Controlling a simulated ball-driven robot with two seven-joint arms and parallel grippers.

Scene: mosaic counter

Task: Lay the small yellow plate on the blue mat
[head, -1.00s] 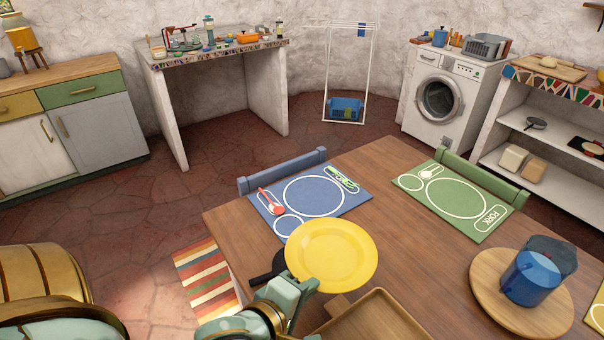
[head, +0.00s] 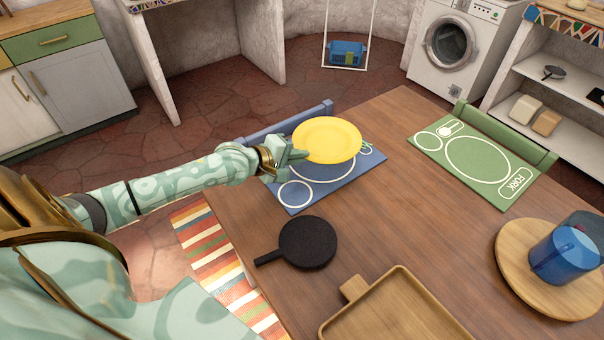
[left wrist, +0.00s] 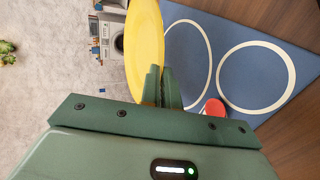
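The small yellow plate (head: 327,139) is held over the far part of the blue mat (head: 334,189), roughly level. My left gripper (head: 294,155) is shut on the plate's left rim. In the left wrist view the plate (left wrist: 143,45) sits between the fingers (left wrist: 163,88), above the blue mat (left wrist: 262,45) with its white outlines. Part of a red utensil (left wrist: 214,107) shows on the mat there. My right gripper is not in view.
A black pan (head: 307,243) and a wooden tray (head: 350,323) lie on the near part of the table. A green mat (head: 442,167) is at the right, and a blue jug (head: 565,256) stands on a round board (head: 512,272). Bare tabletop lies between the mats.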

